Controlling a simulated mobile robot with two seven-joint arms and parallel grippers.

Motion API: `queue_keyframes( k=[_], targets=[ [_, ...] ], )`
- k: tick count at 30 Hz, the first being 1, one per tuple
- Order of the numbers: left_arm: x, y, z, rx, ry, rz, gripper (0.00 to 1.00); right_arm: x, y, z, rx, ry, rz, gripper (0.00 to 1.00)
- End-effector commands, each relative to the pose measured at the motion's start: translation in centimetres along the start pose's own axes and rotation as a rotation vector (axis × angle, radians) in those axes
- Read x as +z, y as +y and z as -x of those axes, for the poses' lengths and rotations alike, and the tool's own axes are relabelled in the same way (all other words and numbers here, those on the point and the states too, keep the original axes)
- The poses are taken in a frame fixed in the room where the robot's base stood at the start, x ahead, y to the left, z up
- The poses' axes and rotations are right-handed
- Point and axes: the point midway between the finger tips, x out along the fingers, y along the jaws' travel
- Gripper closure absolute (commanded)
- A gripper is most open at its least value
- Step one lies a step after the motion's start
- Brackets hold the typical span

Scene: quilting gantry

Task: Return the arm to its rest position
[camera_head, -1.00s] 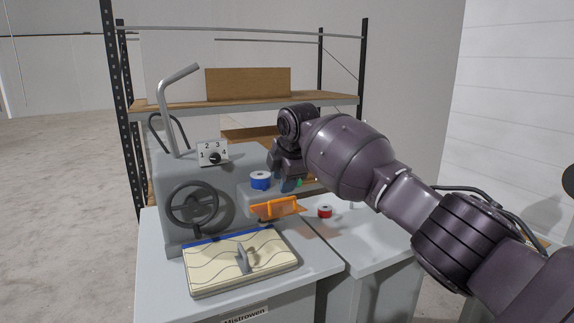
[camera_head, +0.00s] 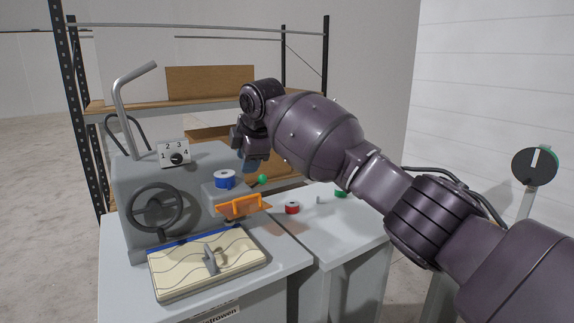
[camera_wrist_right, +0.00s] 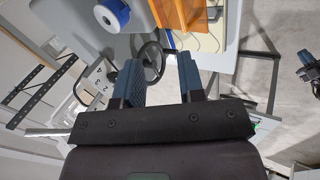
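My right arm reaches in from the right in the head view. Its gripper (camera_head: 252,161) hangs above and just right of the blue spool (camera_head: 224,179), clear of it. In the right wrist view the two blue-padded fingers (camera_wrist_right: 160,78) stand apart with nothing between them. The blue spool sits upright on the grey machine (camera_head: 130,185) and also shows in the wrist view (camera_wrist_right: 112,15). A dark, blue-tipped piece (camera_wrist_right: 309,66) at the wrist view's right edge looks like my left gripper; it is too small to read.
An orange guard (camera_head: 243,206), a green knob (camera_head: 263,180), a handwheel (camera_head: 157,209) and a quilted panel (camera_head: 190,273) are close below. A red spool (camera_head: 292,208) stands on the table. A shelf rack (camera_head: 280,98) is behind. A round dial (camera_head: 535,166) stands at right.

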Motion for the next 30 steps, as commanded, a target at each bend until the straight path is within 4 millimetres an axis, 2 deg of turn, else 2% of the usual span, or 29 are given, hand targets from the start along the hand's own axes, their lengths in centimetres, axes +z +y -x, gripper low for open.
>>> queue_keyframes(
  k=[5, 9, 14, 19, 23, 30],
  targets=[
    [0.1, 0.0, 0.0, 0.000, -0.001, 0.000, 1.00, -2.0, 3.0, 2.0, 0.208, 0.034, -0.138, 0.64],
    [0.1, 0.0, 0.0, 0.000, -0.002, 0.000, 1.00, -4.0, 5.3, 4.9, 0.377, 0.104, -0.216, 0.64],
    [0.1, 0.0, 0.1, 0.000, -0.003, 0.000, 1.00, -4.9, 6.1, 6.4, 0.533, 0.222, -0.327, 0.64],
    [0.2, 0.0, 0.1, -0.001, -0.005, 0.000, 1.00, -4.2, 5.5, 6.4, 0.645, 0.349, -0.449, 0.64],
    [0.2, 0.0, 0.1, 0.000, -0.004, 0.000, 1.00, -2.6, 4.1, 5.7, 0.712, 0.445, -0.554, 0.64],
    [0.2, 0.0, 0.1, -0.001, -0.004, 0.000, 1.00, 2.1, -0.5, 3.3, 0.818, 0.603, -0.766, 0.64]
  ],
)
